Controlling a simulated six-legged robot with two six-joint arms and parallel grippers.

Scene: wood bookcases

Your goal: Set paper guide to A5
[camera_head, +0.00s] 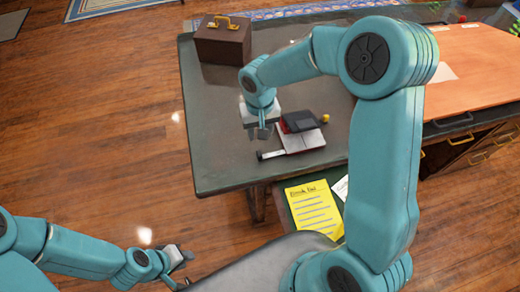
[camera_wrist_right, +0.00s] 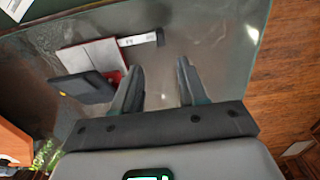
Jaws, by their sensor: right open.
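The paper punch (camera_head: 303,141) lies on the dark table, with a pale base, a black lever and a red part. Its paper guide (camera_head: 271,155) is a pale strip with a dark end, sticking out to the left. In the right wrist view the punch (camera_wrist_right: 92,54) is at upper left and the guide (camera_wrist_right: 140,40) points right. My right gripper (camera_head: 258,134) is open and empty above the table, just beyond the guide's end. Its fingers (camera_wrist_right: 160,68) show apart. The guide's markings are too small to read. My left gripper (camera_head: 183,254) hangs low, away from the table; its jaw opening is unclear.
A brown case (camera_head: 222,42) with a yellow handle stands at the table's back left corner. A yellow written sheet (camera_head: 314,209) lies below the table's front edge. An orange-topped desk (camera_head: 470,65) is at right. The dark table (camera_head: 212,125) is clear left of the punch.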

